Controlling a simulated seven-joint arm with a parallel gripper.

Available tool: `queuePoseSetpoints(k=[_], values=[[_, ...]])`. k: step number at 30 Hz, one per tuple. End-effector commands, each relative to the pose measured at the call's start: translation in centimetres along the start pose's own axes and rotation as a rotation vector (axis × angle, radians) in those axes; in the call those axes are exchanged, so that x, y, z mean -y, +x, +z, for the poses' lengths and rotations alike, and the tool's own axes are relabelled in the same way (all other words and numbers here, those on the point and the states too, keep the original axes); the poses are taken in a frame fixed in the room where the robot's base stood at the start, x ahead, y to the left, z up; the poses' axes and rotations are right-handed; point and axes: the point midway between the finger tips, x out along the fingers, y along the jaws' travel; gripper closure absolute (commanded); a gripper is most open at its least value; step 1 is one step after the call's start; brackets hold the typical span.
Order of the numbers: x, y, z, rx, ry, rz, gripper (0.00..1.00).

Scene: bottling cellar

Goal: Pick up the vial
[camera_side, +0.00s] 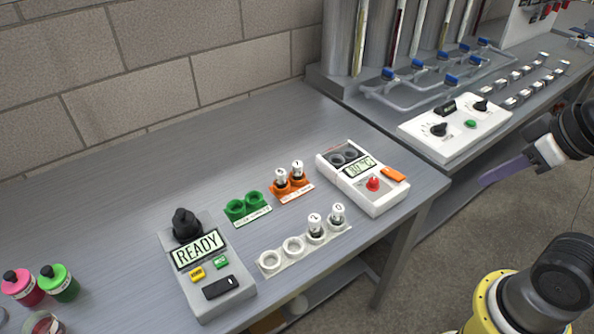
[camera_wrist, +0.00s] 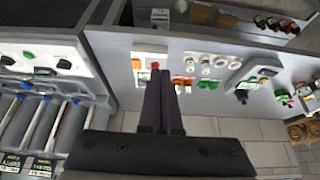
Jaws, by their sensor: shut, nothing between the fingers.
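Several white-capped vials stand upright on the grey bench. Two vials, one at the left (camera_side: 281,177) and one at the right (camera_side: 297,169), sit in an orange holder (camera_side: 293,190). Two more, one at the left (camera_side: 315,224) and one at the right (camera_side: 337,212), sit in a white four-ring rack (camera_side: 282,262) whose other two rings are empty. A green two-ring holder (camera_side: 248,211) is empty. My gripper (camera_side: 487,182) is shut and empty, off the bench to the right. In the wrist view, its fingers (camera_wrist: 161,73) lie together and hide part of the bench.
A READY device (camera_side: 216,288) stands left of the racks, and a white meter with a red button (camera_side: 363,178) stands right. Pink (camera_side: 20,287) and green (camera_side: 60,283) bottles stand far left. A white control box (camera_side: 455,128) is on the neighbouring bench. The bench's back is clear.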

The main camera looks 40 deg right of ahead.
Motion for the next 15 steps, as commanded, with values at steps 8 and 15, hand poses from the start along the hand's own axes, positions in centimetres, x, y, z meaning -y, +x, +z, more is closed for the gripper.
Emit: queuePoseSetpoints(k=[8, 15], values=[[0.0, 0.0, 0.0, 0.0, 0.0, 0.0, 1.0], [0.0, 0.0, 0.0, 0.0, 0.0, 0.0, 0.93]])
